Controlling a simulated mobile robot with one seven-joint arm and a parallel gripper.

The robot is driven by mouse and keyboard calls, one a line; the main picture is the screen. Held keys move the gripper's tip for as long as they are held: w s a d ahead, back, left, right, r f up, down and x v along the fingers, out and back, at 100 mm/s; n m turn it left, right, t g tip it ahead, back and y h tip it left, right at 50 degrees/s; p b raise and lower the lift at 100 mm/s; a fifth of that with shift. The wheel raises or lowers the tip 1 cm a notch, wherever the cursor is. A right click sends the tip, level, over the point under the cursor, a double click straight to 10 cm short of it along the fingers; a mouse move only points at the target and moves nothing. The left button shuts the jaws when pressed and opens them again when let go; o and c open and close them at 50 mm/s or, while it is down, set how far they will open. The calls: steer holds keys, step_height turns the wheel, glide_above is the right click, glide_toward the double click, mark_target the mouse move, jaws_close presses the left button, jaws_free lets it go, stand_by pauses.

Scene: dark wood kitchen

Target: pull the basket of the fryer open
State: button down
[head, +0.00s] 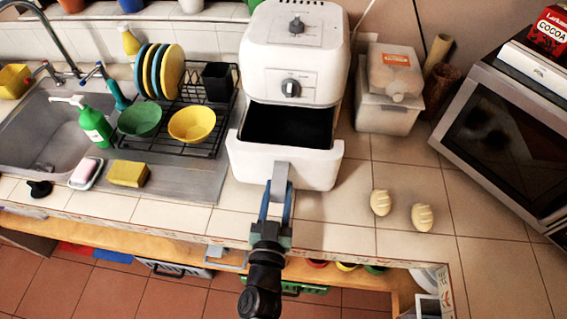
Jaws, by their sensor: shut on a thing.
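The white air fryer (297,60) stands upright on the tiled counter, with two dials on its upper body. Its basket (285,163) is pulled out toward me, and the dark inside (287,125) shows between the basket front and the body. The grey basket handle (281,178) sticks out from the front. My gripper (277,195) is shut on this handle, its blue fingers on either side of it. How deep the basket runs is hidden.
Left are a dish rack (195,145) with plates and bowls, a sponge (127,173) and a sink (50,125). Right are a lidded container (388,110), two bread rolls (380,202) and a microwave (510,140). Counter between handle and rolls is clear.

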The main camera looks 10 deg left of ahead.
steer(key=shift+s, duration=1.1)
steer(key=shift+c, duration=2.4)
jaws_free()
steer(key=s+b, duration=0.1)
steer(key=s, duration=1.2)
steer(key=shift+b, duration=0.35)
steer(key=shift+w, duration=0.15)
